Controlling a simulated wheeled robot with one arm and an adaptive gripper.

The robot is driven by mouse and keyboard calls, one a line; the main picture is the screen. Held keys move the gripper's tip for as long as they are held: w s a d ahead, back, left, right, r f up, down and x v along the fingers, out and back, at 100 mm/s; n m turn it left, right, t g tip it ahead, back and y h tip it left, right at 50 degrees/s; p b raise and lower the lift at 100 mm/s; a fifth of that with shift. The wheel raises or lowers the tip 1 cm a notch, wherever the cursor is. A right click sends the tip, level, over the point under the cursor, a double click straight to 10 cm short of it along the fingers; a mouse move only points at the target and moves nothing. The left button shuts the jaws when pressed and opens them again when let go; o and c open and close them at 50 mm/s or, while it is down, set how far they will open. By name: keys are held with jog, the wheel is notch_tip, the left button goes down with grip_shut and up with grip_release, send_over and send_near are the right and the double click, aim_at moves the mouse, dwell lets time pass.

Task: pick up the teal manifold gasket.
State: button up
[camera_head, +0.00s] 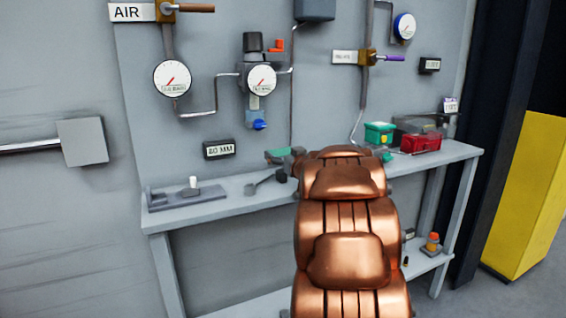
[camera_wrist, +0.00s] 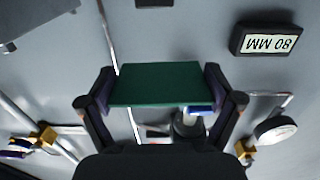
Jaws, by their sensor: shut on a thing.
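The teal manifold gasket (camera_wrist: 155,85) shows in the wrist view as a dark green flat plate between the two dark fingers of my gripper (camera_wrist: 159,80). The fingers press on its left and right ends, so my gripper is shut on it. In the head view a teal piece (camera_head: 277,156) shows beside my copper arm, just above the bench's back edge. My arm hides most of the gripper there. The wall behind the plate in the wrist view looks clear of it.
The grey bench (camera_head: 225,207) carries a grey fixture with a white peg (camera_head: 193,185), a dark-ended tool (camera_head: 265,182), a green box (camera_head: 379,133) and a red box (camera_head: 420,143). Gauges (camera_head: 172,78) and pipes line the wall. A yellow cabinet (camera_head: 530,200) stands right.

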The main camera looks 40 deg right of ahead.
jog(key=shift+s+r, duration=0.1)
jog(key=shift+r, duration=0.4)
jog(key=p+v, duration=0.1)
jog(key=v, duration=1.8)
jog(key=shift+f, duration=0.2)
jog(key=shift+a, duration=0.2)
